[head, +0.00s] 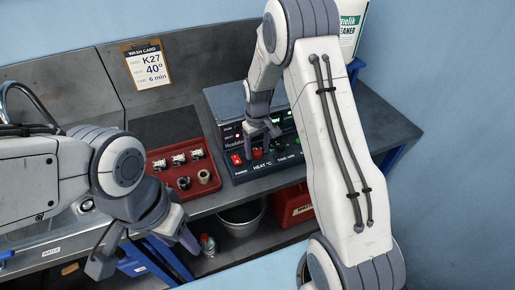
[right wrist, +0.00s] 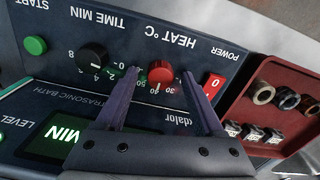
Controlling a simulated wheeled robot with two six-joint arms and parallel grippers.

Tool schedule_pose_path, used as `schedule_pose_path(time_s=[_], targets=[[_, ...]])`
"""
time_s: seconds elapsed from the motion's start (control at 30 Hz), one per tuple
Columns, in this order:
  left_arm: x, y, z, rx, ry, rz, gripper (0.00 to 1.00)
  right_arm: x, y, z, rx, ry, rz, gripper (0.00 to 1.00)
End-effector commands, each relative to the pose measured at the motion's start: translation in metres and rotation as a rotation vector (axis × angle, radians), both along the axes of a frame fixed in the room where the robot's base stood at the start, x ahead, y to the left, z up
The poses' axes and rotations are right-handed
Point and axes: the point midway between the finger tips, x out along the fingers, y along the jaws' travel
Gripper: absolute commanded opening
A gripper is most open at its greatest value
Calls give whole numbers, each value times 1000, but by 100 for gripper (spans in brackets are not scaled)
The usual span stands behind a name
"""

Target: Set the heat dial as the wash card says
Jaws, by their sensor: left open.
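The wash card (head: 147,65) on the back wall reads K27, 40° and 6 min. The red heat dial (right wrist: 160,73) sits on the bath's front panel, under the HEAT °C label, upside down in the right wrist view. The 30 and 40 marks show beside it; its exact setting is too small to read. My right gripper (right wrist: 160,73) is open, with its fingers on either side of the dial and visible gaps. In the head view my right gripper (head: 261,132) is at the panel. My left gripper (head: 145,252) is open and empty, low at the bench's front edge.
The black time dial (right wrist: 94,58) and green start button (right wrist: 36,45) are beside the heat dial. The red power switch (right wrist: 213,86) is on its other side. A red tray (head: 160,164) with small parts stands beside the bath. A bucket (head: 243,217) is below the bench.

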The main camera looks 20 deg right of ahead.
Motion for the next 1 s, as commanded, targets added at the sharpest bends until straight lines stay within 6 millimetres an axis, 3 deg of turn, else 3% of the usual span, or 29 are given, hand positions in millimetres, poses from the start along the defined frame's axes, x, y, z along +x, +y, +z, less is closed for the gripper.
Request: schedule_pose_path(time_s=[0.27,0.7,1.0], targets=[[0,0,-4,0,0,0,50,1,0,9,0,-2,0,70],[0,0,-21,0,0,-1,50,1,0,89,0,-3,0,70],[0,0,-22,0,0,-1,50,0,0,105,0,1,0,70]])
